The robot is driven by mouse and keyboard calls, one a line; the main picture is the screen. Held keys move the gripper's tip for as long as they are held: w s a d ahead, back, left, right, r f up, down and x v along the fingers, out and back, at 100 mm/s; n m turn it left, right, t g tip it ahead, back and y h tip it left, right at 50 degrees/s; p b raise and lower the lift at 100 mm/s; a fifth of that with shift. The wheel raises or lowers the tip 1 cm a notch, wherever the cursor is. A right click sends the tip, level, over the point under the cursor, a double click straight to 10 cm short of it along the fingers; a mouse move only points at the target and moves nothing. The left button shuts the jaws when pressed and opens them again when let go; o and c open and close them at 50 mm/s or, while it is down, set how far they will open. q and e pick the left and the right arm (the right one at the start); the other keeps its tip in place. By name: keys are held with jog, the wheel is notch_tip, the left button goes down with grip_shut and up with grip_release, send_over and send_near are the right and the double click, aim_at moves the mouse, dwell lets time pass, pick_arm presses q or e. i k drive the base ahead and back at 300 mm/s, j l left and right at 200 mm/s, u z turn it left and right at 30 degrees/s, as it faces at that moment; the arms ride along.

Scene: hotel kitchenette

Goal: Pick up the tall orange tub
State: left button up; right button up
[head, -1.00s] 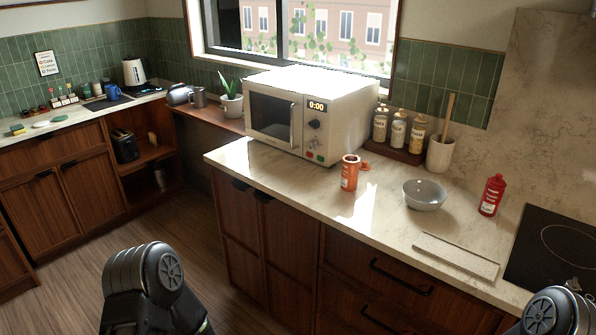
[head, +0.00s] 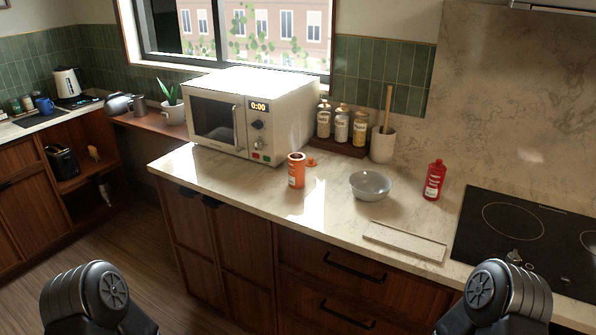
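The tall orange tub (head: 296,171) stands upright on the marble counter, right of the microwave's front corner. Its top looks open, and a small orange lid (head: 311,162) lies on the counter just right of it. Of my arms, only dark rounded links show at the lower left and lower right of the head view, well short of the tub. Neither gripper is in view.
A white microwave (head: 250,115) stands left of and behind the tub. A grey bowl (head: 371,185), a red bottle (head: 434,180) and a pale board (head: 404,241) are to the right, before a black cooktop (head: 520,235). Bare counter (head: 250,195) lies left of the tub.

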aim_at(296, 161)
jog(key=i+j+z, duration=0.1)
jog(key=j, duration=0.3)
jog(key=i+j+z, duration=0.1)
jog(key=j, duration=0.35)
jog(key=i+j+z, duration=0.15)
jog(key=j, duration=0.25)
jog(key=i+j+z, duration=0.1)
jog(key=j, duration=0.35)
jog(key=i+j+z, duration=0.1)
jog(key=j, duration=0.35)
